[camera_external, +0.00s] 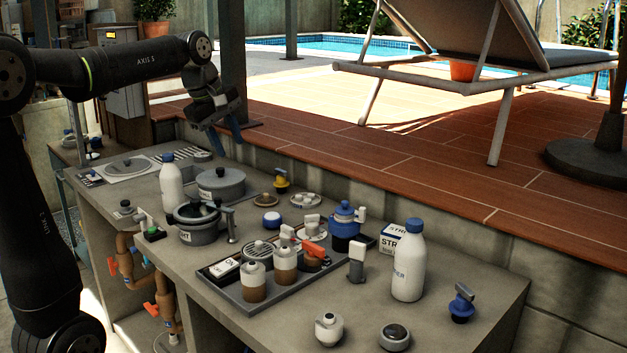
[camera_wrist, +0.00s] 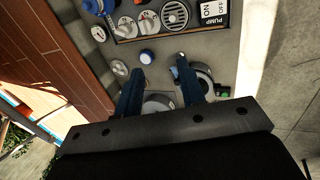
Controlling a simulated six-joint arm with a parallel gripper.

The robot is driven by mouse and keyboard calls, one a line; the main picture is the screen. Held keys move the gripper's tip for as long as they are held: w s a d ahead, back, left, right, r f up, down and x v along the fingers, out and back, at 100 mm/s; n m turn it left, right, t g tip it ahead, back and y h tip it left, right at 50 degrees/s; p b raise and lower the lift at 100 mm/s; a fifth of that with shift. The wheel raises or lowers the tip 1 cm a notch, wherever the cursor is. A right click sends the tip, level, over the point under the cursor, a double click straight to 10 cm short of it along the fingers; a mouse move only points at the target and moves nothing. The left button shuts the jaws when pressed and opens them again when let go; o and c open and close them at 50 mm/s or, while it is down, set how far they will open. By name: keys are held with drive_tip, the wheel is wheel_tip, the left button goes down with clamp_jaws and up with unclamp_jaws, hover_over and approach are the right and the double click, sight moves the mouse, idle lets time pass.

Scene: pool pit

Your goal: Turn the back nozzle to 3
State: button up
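My gripper (camera_external: 225,138) hangs over the back of the counter, above the lidded pots. In the wrist view its two blue fingers (camera_wrist: 160,85) are apart with nothing held between them. Several handled fittings could be nozzles; I cannot tell which is the back nozzle. One with an orange handle (camera_external: 316,252) stands in the tray. Round pale dials (camera_wrist: 125,28) show beside the tray's grille in the wrist view. My gripper touches none of these.
Lidded pots (camera_external: 220,183) and a white bottle (camera_external: 172,182) stand below my gripper. A blue-topped knob (camera_external: 271,219) sits behind the tray (camera_external: 222,291). A larger white bottle (camera_external: 409,262) stands at the right. A raised tiled deck (camera_external: 400,150) borders the counter's back.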

sight(312, 215)
drive_tip(key=w+d+f+n+g+h, duration=0.1)
drive_tip(key=w+d+f+n, duration=0.2)
drive_tip(key=w+d+n, duration=0.45)
drive_tip(key=w+d+f+n+g, duration=0.1)
drive_tip(key=w+d+f+n, duration=0.3)
drive_tip(key=w, duration=0.6)
drive_tip(key=shift+n, duration=0.35)
drive_tip(key=x, duration=0.7)
drive_tip(key=a+x, duration=0.1)
drive_tip(key=x, duration=1.2)
drive_tip(key=shift+w+a+f, duration=0.1)
drive_tip(key=shift+w+f, duration=0.25)
drive_tip(key=shift+f, duration=0.3)
clamp_jaws()
